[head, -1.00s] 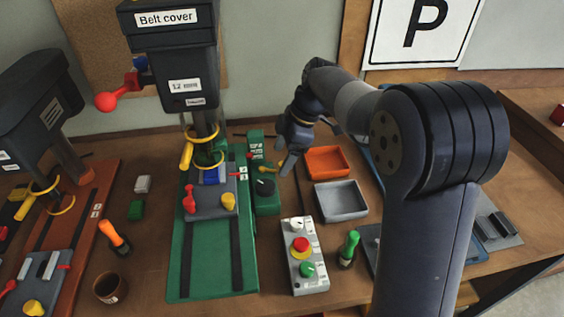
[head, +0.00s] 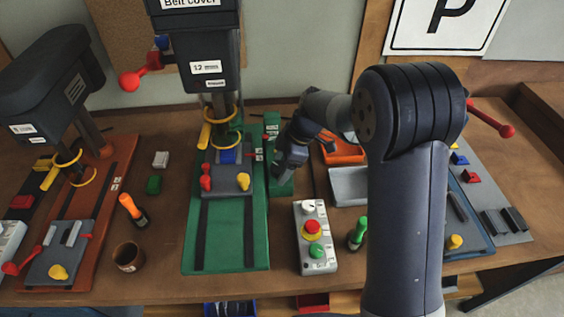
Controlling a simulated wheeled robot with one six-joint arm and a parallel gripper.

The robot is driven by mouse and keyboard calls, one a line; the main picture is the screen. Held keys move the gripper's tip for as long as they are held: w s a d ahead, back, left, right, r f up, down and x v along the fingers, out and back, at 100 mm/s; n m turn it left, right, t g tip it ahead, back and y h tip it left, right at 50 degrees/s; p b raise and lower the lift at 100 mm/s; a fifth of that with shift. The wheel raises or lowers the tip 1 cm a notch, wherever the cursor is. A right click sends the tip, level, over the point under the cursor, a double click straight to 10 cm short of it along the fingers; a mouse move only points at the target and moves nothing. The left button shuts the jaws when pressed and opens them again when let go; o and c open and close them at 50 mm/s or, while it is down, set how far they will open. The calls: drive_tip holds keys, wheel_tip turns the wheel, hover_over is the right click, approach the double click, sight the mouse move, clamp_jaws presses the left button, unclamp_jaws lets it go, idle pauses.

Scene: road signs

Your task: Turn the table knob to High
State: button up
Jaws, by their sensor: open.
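A narrow green box (head: 281,187) stands right of the green drill press base (head: 228,230). Its face carries a black knob, which my gripper now hides. My gripper (head: 279,168) is over this box, pointing down at where the knob sits. The jaws are open, but the gap between the fingers is too small and dark to make out. I cannot tell whether a finger touches the knob, nor which setting the knob points at. A grey control box (head: 318,265) in front has a white knob (head: 308,207), a red button on yellow (head: 312,229) and a green button (head: 316,252).
The drill press head (head: 205,60) rises left of my gripper. Orange and grey trays (head: 350,187) lie to its right, partly behind my arm. A green-handled tool (head: 358,234) stands beside the control box. A brown cup (head: 128,257) stands at front left.

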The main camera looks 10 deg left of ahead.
drive_tip(key=shift+c, duration=0.3)
drive_tip(key=c, duration=0.9)
drive_tip(key=shift+f+m+b, duration=0.1)
drive_tip(key=shift+m+b, duration=0.2)
drive_tip(key=shift+b, duration=0.15)
drive_tip(key=shift+f+m+t+b, duration=0.1)
drive_tip(key=shift+m+t+b, duration=0.4)
drive_tip(key=shift+m+b, duration=0.55)
drive_tip(key=m+t+b, duration=0.1)
drive_tip(key=m+b, duration=0.2)
drive_tip(key=shift+s, duration=0.15)
drive_tip(key=m, duration=0.1)
drive_tip(key=m+t, duration=0.1)
drive_tip(key=m, duration=0.1)
drive_tip(key=m+t, duration=0.1)
drive_tip(key=shift+s+r+m+h+b, duration=0.1)
drive_tip(key=shift+r+m+h+b, duration=0.15)
drive_tip(key=shift+m+h+b, duration=0.1)
drive_tip(key=shift+a+m+t+h, duration=0.15)
drive_tip(key=shift+m+t+h, duration=0.35)
drive_tip(key=shift+m, duration=1.5)
